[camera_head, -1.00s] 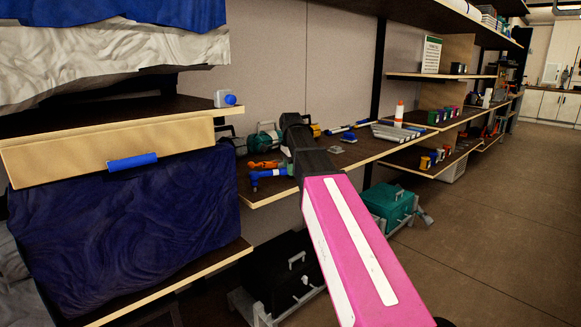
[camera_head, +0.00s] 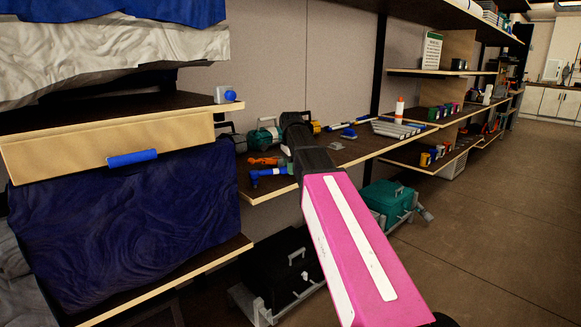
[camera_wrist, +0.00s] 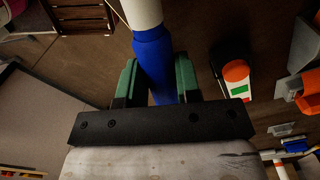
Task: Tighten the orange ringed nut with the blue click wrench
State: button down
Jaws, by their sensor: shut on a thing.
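In the wrist view my gripper (camera_wrist: 155,85) is shut, its green finger pads on either side of a blue handle (camera_wrist: 153,58). The handle joins a pale white part (camera_wrist: 142,12) that runs out of the top of the view. I take this to be the blue click wrench; its ends are not visible. In the head view the gripper and what it holds are mostly hidden behind my arm, over the middle shelf. I cannot pick out the orange ringed nut in either view.
The brown middle shelf (camera_head: 349,152) carries a blue-and-teal tool (camera_head: 268,177), an orange tool (camera_head: 264,161) and a blue-and-white rod (camera_head: 348,124). A black device with an orange top (camera_wrist: 236,72) is right of the gripper. The floor (camera_head: 500,190) is open on the right.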

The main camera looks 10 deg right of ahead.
jog(key=shift+f, duration=0.5)
dwell(0.3)
jog(key=shift+s+d+m, duration=0.1)
jog(key=shift+s+m, duration=0.6)
jog(key=c, duration=1.4)
grip_release()
grip_shut()
jog(key=shift+r, duration=0.7)
